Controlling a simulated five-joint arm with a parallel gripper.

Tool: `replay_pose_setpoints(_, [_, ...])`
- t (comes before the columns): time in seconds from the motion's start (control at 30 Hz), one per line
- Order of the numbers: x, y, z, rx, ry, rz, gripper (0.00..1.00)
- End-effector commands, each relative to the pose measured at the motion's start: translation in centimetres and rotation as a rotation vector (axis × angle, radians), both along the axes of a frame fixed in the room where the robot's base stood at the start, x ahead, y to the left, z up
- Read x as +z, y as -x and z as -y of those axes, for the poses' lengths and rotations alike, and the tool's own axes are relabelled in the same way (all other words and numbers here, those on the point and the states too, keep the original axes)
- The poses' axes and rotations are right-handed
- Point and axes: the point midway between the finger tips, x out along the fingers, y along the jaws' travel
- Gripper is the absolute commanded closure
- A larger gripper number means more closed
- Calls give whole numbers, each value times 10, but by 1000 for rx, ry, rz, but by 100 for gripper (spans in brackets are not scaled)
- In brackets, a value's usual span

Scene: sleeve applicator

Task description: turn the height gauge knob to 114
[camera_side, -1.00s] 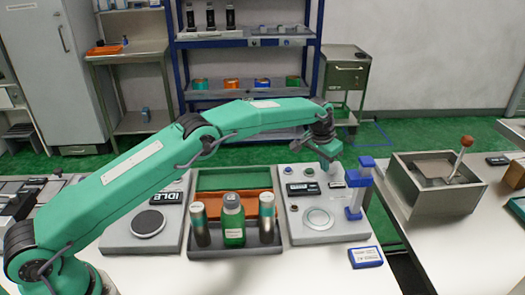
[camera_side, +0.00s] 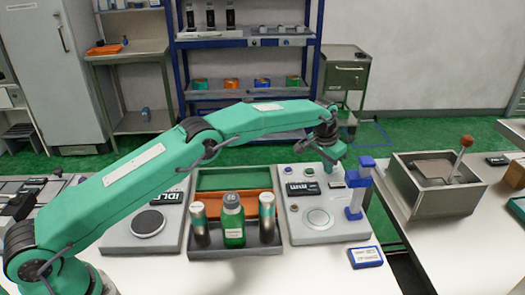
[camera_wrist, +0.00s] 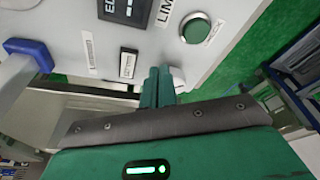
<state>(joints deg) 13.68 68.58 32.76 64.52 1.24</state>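My gripper (camera_side: 333,163) hangs over the back right part of the light grey applicator unit (camera_side: 340,231). In the wrist view its two green fingers (camera_wrist: 158,84) stand close together, in front of the panel. A small white part (camera_wrist: 178,80), perhaps the knob or its base, shows just right of the fingertips. The fingers hide the rest, so I cannot tell whether they hold it. A small dark display (camera_wrist: 128,64) is just left of the fingers; its reading is too small to make out. The larger black display (camera_side: 302,188) carries white text, blurred in the side view.
A blue-topped post (camera_side: 357,188) stands close to the right of my gripper. A green button (camera_wrist: 195,28) sits beyond the fingers. A tray (camera_side: 212,250) with several bottles is to the left. A grey bin (camera_side: 432,205) is at the right, and a blue-and-white box (camera_side: 365,257) lies in front.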

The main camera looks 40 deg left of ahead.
Motion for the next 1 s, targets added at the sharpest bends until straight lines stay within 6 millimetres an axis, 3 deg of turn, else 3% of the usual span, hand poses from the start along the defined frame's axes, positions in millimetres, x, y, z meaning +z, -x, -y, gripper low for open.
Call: replay_pose_setpoints(1.0, [7,7,1,-1,2,5,100])
